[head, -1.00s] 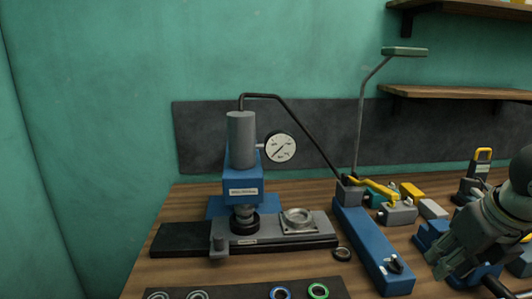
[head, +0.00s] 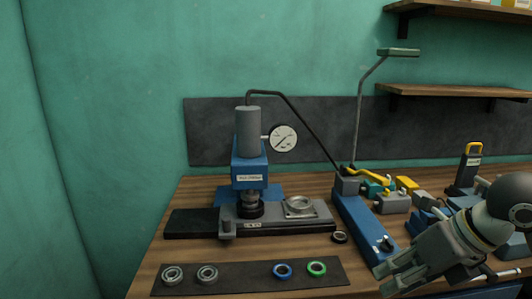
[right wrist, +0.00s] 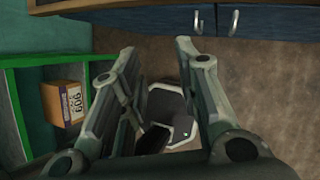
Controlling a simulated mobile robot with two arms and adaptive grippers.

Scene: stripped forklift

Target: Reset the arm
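My right gripper (head: 386,279) is at the lower right of the head view, over the front right of the wooden workbench. Its grey fingers point left and slightly down. In the right wrist view its two fingers (right wrist: 158,52) stand apart with nothing held between them, so it is open and empty. The floor and part of my own base show below it there. My left arm and gripper are not in view.
A dark mat (head: 245,277) holds several rings. A blue pump (head: 365,222) is near my gripper. A green shelf (right wrist: 18,100) holds a box (right wrist: 63,102).

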